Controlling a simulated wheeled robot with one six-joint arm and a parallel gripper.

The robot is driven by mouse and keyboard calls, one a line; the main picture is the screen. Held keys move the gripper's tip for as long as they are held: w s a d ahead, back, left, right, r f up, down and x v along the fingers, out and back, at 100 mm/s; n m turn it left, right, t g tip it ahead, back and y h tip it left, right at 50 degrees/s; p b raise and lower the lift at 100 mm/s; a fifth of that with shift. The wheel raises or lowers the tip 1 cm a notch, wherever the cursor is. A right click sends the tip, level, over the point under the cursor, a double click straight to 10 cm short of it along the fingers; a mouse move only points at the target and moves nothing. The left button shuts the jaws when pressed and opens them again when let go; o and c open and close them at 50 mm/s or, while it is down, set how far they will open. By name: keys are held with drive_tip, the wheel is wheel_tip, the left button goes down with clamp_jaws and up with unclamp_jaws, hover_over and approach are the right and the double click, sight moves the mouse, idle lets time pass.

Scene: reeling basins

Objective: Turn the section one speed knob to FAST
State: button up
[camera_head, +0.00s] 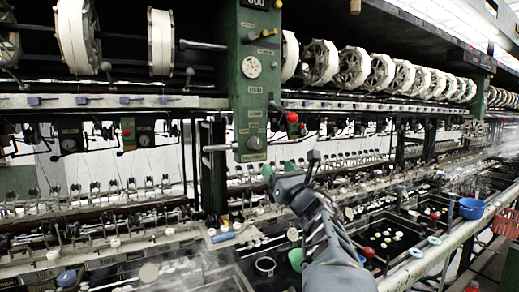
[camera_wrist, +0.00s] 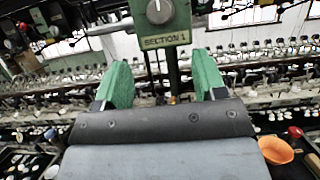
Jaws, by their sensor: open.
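The section one speed knob (camera_head: 255,142) is a round grey dial low on the green machine post (camera_head: 252,100). In the wrist view the knob (camera_wrist: 160,10) shows at the top edge, above a label reading "SECTION 1" (camera_wrist: 165,40); its upper part is cut off there. My gripper (camera_head: 279,170) has green fingers and is below and slightly right of the knob in the head view. In the wrist view my gripper (camera_wrist: 163,82) is open, with nothing between the fingers, and the knob is beyond and above them. The knob's setting is too small to read.
Basins with cocoons (camera_head: 390,237) and a blue bowl (camera_head: 471,208) lie at lower right. White reels (camera_head: 76,36) line the top.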

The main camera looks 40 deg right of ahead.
sight(258, 146)
drive_tip(key=p+x, duration=0.4)
drive_tip(key=x, duration=0.8)
drive_tip(key=shift+w, duration=0.25)
drive_tip(key=c, duration=0.9)
drive_tip(key=shift+c, duration=0.2)
